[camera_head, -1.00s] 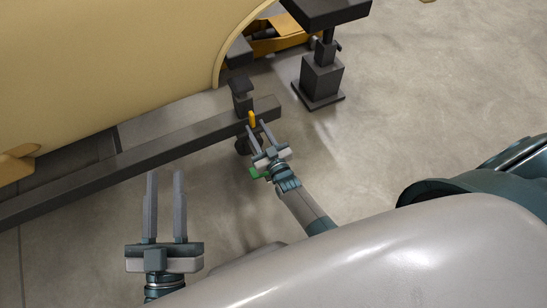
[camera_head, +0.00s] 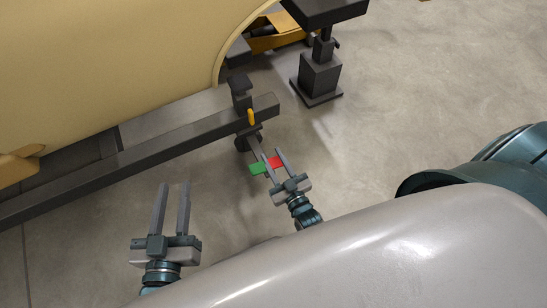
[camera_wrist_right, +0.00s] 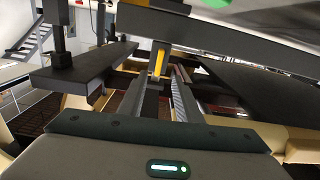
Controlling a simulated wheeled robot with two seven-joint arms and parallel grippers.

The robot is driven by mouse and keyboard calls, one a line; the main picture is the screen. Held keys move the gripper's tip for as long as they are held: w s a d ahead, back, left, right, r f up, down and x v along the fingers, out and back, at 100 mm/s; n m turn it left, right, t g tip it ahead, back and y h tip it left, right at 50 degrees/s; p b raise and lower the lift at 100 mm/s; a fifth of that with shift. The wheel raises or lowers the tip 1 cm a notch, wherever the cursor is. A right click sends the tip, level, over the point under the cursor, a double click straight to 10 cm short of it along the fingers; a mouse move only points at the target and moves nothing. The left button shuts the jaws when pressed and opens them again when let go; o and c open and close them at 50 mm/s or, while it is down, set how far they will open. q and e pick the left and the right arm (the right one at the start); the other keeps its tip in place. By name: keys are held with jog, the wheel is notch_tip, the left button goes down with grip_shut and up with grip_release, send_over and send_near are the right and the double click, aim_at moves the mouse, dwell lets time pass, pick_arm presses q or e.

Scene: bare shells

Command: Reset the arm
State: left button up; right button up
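My right gripper (camera_head: 273,154) is open, its two grey fingers apart, a little in front of the end of the dark beam (camera_head: 262,106). A yellow tab (camera_head: 251,117) stands at the beam's end, beyond the fingertips. The fingers overlap a small part with a green end (camera_head: 258,169) and a red end (camera_head: 277,162); I cannot tell whether they touch it. In the right wrist view the yellow piece (camera_wrist_right: 158,60) shows beyond the gap between the fingers. My left gripper (camera_head: 174,186) is open and empty over the floor at the lower left.
A large tan shell (camera_head: 100,65) fills the upper left, above the long beam. A dark stand (camera_head: 320,78) is on the floor at the top right, by an orange part (camera_head: 275,43). The concrete floor (camera_head: 420,110) to the right is clear.

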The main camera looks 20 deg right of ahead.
dwell(0.5)
